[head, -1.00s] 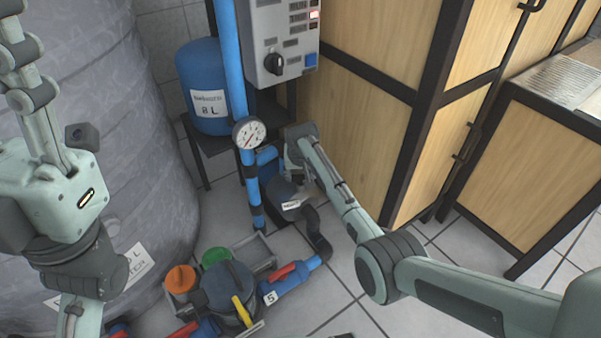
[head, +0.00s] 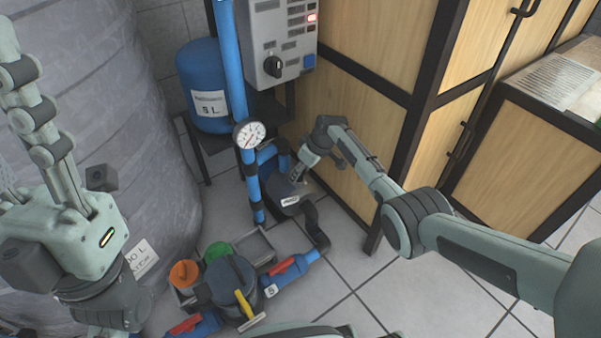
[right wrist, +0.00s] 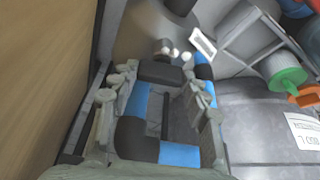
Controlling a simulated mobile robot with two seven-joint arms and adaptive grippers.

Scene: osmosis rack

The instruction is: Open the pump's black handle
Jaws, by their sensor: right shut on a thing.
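The pump (head: 283,193) is a dark grey body with a white label, low on the floor beside blue pipes. In the right wrist view a black block (right wrist: 160,72), which looks like the pump's black handle, sits between the fingertips. My right gripper (right wrist: 161,84) is shut on it, with one finger on each side. In the head view my right gripper (head: 298,174) reaches down to the pump from the right, and the handle is too small and covered to make out. My left arm is at the left, but its fingertips are not in view.
A round gauge (head: 249,134) sits on the upright blue pipe (head: 228,60). A grey control box (head: 278,40) and a blue tank (head: 205,75) stand behind. A wooden cabinet (head: 350,125) is close on the right. A filter unit with red handles (head: 282,266) lies in front.

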